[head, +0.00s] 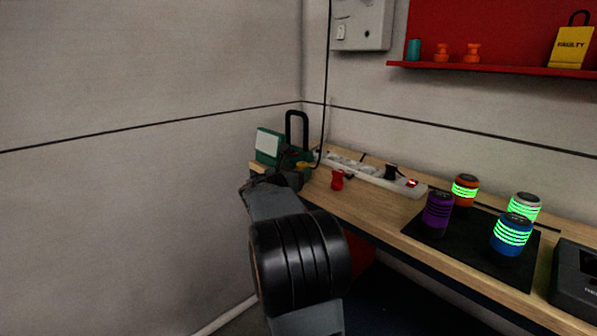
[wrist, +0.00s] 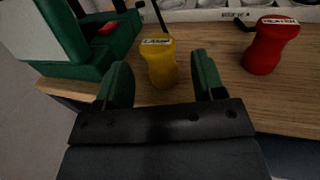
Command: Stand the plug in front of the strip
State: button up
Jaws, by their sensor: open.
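A yellow plug (wrist: 162,66) with a label reading LAMP shows in the wrist view between the green fingers of my gripper (wrist: 160,72). The fingers are open, with a gap on both sides of the plug. In the head view the yellow plug (head: 304,165) is a small patch beside my gripper (head: 288,176). A red plug (wrist: 270,46), its label seeming to read HEATER, stands to the right; it also shows in the head view (head: 337,180). The white power strip (head: 372,176) lies behind them, with a black plug (head: 391,172) in it.
A green case (head: 269,146) with a pale panel stands left of the yellow plug, close to my gripper. A thin black cable (head: 324,100) hangs near the plug. Lit canisters (head: 512,235) stand on a black mat at the right. The wooden bench (head: 385,208) is clear before the strip's right part.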

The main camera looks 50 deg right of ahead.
jog(key=s+a, duration=0.2)
jog(key=a, duration=0.9)
jog(key=s+a+f+m+y, duration=0.4)
jog(key=a+f+m+y, duration=0.1)
jog(key=a, duration=0.3)
jog(key=s+a+f+m+y, duration=0.5)
jog(key=a+f+m+y, duration=0.1)
jog(key=a+m, duration=0.2)
jog(key=s+a+f+m+y, duration=0.4)
jog(key=a+f+m+y, duration=0.1)
jog(key=a, duration=0.5)
jog(key=shift+s+a+f+m+y+p, duration=0.25)
jog(key=shift+f+m+y+p, duration=0.25)
jog(key=shift+m, duration=0.6)
jog(key=shift+r, duration=0.2)
